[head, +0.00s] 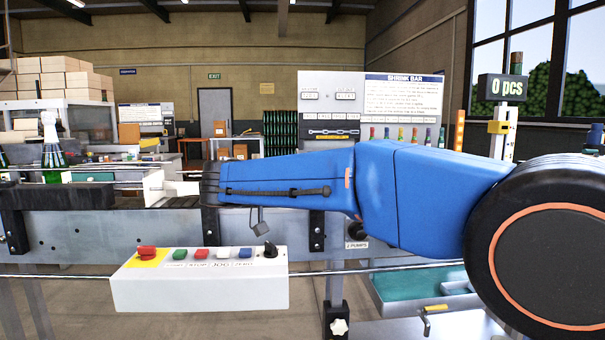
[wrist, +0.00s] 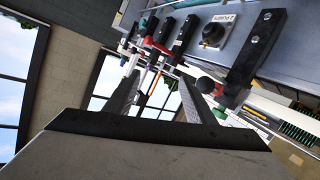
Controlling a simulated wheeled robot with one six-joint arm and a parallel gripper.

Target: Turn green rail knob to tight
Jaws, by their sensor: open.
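A conveyor with metal guide rails runs across the head view. A green bottle (head: 53,155) stands at its left. A white control box (head: 200,283) with coloured buttons hangs in front. A black knob (wrist: 213,36) is on the grey side panel (wrist: 185,8) in the wrist view.

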